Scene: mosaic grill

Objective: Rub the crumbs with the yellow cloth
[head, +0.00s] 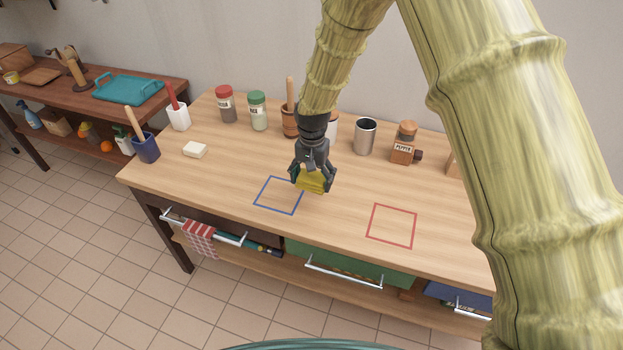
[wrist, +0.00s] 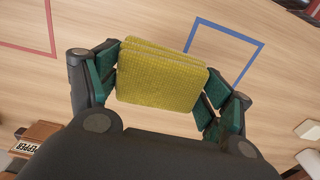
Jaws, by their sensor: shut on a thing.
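My gripper (head: 312,181) is shut on the yellow cloth (head: 313,184), near the right side of the blue square outline (head: 263,208) on the wooden table. In the wrist view the cloth (wrist: 160,78) is folded and lies between the green-padded fingers. Whether it touches the tabletop I cannot tell. I make out no crumbs in either view; the cloth and gripper hide part of the table.
A red square outline (head: 370,226) lies to the right. A white block (head: 195,150) is at the left. A metal cup (head: 365,136), a pepper jar (head: 403,150) and spice jars (head: 258,111) stand along the back. The table's front middle is clear.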

